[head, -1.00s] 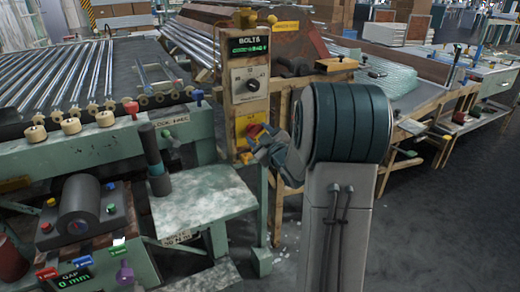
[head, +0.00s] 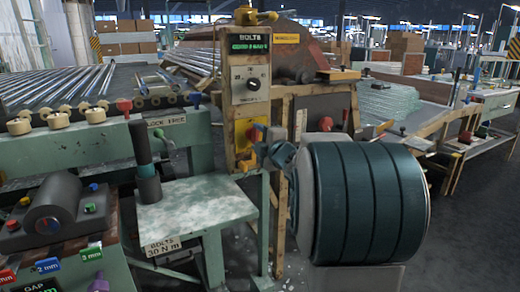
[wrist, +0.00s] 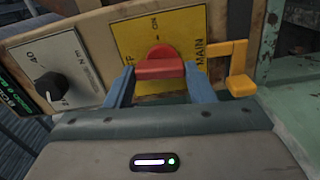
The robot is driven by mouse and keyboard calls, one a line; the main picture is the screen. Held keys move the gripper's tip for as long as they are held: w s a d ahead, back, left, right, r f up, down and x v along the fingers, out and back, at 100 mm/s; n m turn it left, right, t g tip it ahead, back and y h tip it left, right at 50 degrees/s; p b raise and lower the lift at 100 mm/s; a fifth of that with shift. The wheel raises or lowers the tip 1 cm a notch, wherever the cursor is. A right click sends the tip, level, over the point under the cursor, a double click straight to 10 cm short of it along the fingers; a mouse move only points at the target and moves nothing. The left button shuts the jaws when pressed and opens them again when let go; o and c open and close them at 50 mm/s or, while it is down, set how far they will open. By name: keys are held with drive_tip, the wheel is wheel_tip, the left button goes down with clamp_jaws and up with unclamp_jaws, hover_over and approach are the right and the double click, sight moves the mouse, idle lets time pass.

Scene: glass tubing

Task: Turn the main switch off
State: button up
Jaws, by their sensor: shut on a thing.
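The main switch is a red knob (wrist: 158,64) on a yellow plate (wrist: 185,32) marked ON and MAIN, with a partly covered OFF mark at its left in the wrist view. My gripper (wrist: 159,76) has a blue-grey finger on each side of the knob and is shut on it. In the head view the yellow plate (head: 243,131) sits low on the tan control post, with the red knob (head: 256,132) just above my gripper (head: 270,150). The knob's exact pointing direction is hard to tell.
A yellow bracket (wrist: 239,76) sticks out right beside the plate, close to the right finger. A black dial (wrist: 52,87) is on the same post. A pale green bench (head: 195,205) stands to the left, and a wooden frame (head: 283,215) stands by my arm.

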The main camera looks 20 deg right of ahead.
drive_tip(key=shift+f+n+b, duration=0.1)
drive_tip(key=shift+n+b, duration=0.4)
drive_tip(key=shift+n, duration=0.1)
drive_tip(key=o, duration=1)
drive_tip(key=shift+s, duration=0.5)
drive_tip(key=s+p, duration=0.1)
drive_tip(key=s, duration=0.5)
drive_tip(key=s+p, duration=0.2)
drive_tip(key=s, duration=0.4)
drive_tip(key=shift+s+d, duration=0.2)
drive_tip(key=shift+s, duration=0.2)
